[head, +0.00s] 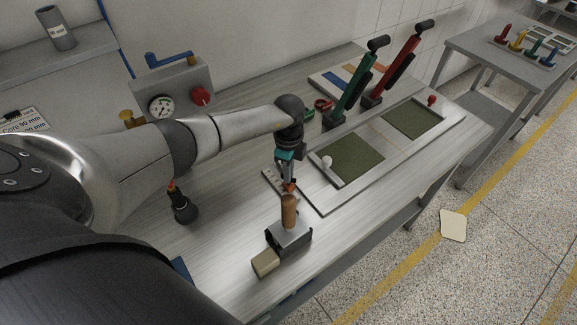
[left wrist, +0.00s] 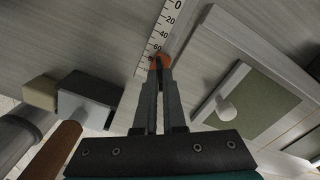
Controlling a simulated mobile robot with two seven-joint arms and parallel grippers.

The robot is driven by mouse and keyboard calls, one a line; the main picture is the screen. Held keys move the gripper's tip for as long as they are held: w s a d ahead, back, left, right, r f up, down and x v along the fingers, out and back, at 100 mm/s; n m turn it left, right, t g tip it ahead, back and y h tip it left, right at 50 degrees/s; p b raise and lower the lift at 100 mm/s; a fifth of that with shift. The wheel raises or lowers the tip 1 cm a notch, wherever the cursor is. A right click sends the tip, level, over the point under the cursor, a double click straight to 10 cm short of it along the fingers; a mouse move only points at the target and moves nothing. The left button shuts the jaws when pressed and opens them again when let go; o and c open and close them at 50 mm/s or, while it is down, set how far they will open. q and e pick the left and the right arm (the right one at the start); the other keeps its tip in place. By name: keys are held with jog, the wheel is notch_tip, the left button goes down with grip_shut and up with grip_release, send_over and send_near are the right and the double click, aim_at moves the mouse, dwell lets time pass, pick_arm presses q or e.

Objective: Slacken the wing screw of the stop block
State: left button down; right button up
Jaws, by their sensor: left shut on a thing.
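My right gripper is not in view.
A metal block with a brown handle (head: 289,211) and a beige block (head: 265,263) stand close in front of the gripper. A framed board with green panels (head: 352,160) lies to the right. Toggle levers with green (head: 354,93) and red (head: 401,68) handles stand behind.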

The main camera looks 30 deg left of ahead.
pick_arm(q)
jog(key=n+p, duration=0.3)
jog(key=n, duration=0.2)
jog(key=shift+n, duration=0.4)
dwell(0.3)
jog(key=c, duration=1)
grip_release()
notch_tip(320, 180, up, 15)
jog(key=p, duration=0.2)
jog(key=shift+r+p, duration=0.15)
jog(key=shift+p, duration=0.2)
